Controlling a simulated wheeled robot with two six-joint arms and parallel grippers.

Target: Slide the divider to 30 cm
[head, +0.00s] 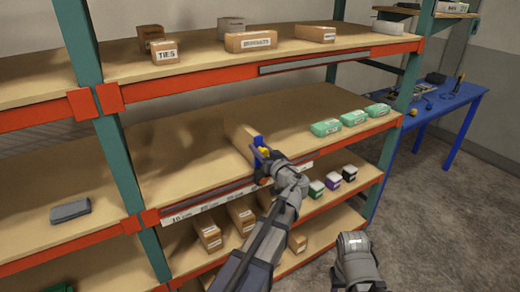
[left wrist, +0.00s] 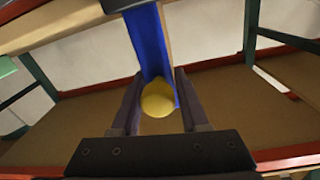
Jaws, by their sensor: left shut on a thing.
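The divider (head: 239,139) is an upright tan board on the middle shelf, with a blue front part (head: 257,141) and a yellow knob (head: 264,151). My left gripper (head: 263,163) is at the shelf's front edge, shut on the knob. In the left wrist view the yellow knob (left wrist: 158,100) sits between the two fingers, in front of the blue part (left wrist: 150,40). A white scale strip (head: 195,212) with centimetre marks runs along the shelf's front edge. My gripper and arm hide part of it, so the divider's exact mark cannot be read.
Green packs (head: 326,127) lie right of the divider on the middle shelf. A grey box (head: 70,211) lies far left. The shelf surface left of the divider is clear.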

